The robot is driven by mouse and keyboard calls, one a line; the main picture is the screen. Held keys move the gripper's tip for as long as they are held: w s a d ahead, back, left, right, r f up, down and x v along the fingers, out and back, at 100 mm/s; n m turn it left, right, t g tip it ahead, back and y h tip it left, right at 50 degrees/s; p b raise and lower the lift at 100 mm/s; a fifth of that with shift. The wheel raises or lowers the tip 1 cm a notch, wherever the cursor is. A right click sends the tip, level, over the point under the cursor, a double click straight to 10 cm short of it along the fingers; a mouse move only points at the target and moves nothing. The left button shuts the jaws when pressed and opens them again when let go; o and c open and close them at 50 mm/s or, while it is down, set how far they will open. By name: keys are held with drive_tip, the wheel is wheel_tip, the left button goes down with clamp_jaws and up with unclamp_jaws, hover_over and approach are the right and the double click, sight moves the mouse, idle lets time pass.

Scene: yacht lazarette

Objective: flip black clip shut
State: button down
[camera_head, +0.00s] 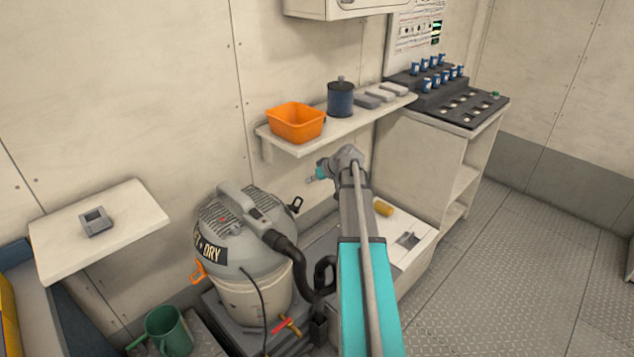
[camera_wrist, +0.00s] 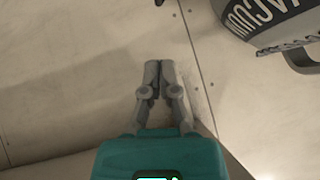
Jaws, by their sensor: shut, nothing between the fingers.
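The black clip (camera_head: 296,204) sticks out from the right side of the lid rim of the grey wet/dry vacuum (camera_head: 222,232). It looks swung outward, away from the drum. My gripper (camera_head: 316,174) is up and to the right of the clip, near the wall below the shelf, apart from it. In the wrist view my gripper (camera_wrist: 159,66) has its fingertips together with nothing between them, in front of the bare wall. Part of the vacuum (camera_wrist: 264,18) shows there at the upper right, with a dark loop-shaped part I cannot identify for sure.
An orange clip (camera_head: 199,272) hangs on the vacuum's left side. A black hose (camera_head: 288,248) curves beside the drum. A shelf (camera_head: 345,124) with an orange bin (camera_head: 296,121) is above my gripper. A green jug (camera_head: 168,332) stands at the lower left.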

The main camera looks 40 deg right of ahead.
sight(297, 196)
wheel_tip(297, 196, down, 6)
drive_tip(key=w+a+b, duration=0.2)
drive_tip(key=b, duration=0.3)
drive_tip(key=shift+f+b, duration=0.2)
drive_tip(key=shift+b, duration=0.15)
drive_tip(key=shift+w, duration=0.1)
drive_tip(key=shift+a, duration=0.1)
